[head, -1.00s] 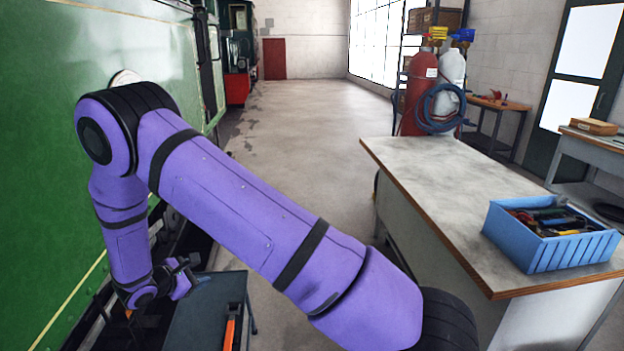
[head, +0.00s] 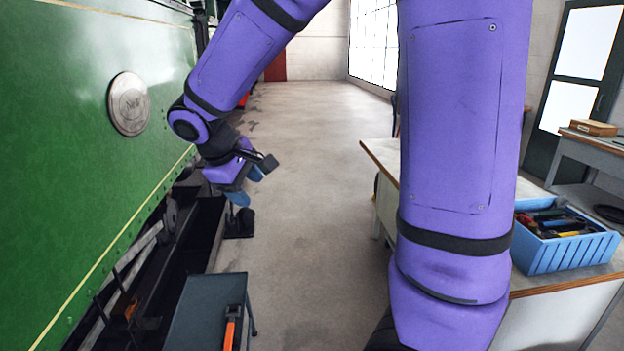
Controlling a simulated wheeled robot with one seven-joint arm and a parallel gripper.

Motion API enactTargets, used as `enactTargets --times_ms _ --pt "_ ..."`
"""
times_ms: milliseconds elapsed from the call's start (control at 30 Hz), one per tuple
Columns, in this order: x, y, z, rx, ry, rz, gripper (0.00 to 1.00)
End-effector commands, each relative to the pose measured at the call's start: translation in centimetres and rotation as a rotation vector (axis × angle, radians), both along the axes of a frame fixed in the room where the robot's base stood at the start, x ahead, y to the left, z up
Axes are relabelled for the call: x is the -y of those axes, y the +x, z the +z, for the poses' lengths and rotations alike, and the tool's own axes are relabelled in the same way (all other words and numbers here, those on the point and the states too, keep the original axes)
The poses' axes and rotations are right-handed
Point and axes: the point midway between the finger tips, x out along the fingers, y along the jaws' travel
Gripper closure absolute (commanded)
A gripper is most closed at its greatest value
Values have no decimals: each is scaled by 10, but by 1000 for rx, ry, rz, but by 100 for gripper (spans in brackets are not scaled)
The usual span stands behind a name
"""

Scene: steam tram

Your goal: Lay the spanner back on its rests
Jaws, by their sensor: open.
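My gripper (head: 247,184) hangs in the air beside the green engine side, above the floor and beyond the dark stand. Its blue fingertips look apart, and I see nothing held between them. A long orange item with a dark upper end (head: 232,325) lies along the right side of the stand's top (head: 205,305), cut off by the lower picture edge. I cannot tell whether it is the spanner. No other spanner and no rests can be made out clearly.
The green engine side (head: 90,170), with a round plate (head: 128,104), fills the left. Dark running gear (head: 185,235) lies below it. A bench (head: 560,285) with a blue tool crate (head: 565,250) stands at right, partly behind my arm. The middle floor (head: 310,200) is clear.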

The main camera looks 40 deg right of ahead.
Motion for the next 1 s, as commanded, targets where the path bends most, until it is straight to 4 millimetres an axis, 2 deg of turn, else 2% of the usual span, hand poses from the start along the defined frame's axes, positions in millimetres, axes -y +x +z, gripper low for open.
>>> enactTargets --times_ms 33,200,400,600,800,1000 --pt "3 -14 12 32 36 -28 44" --pt "7 -57 39 121 156 -112 44" --pt "7 -108 62 231 296 -202 44" --pt "2 -156 77 348 433 -273 44" --pt "-5 -190 83 440 538 -322 44" --pt "-8 -203 84 477 580 -339 44"
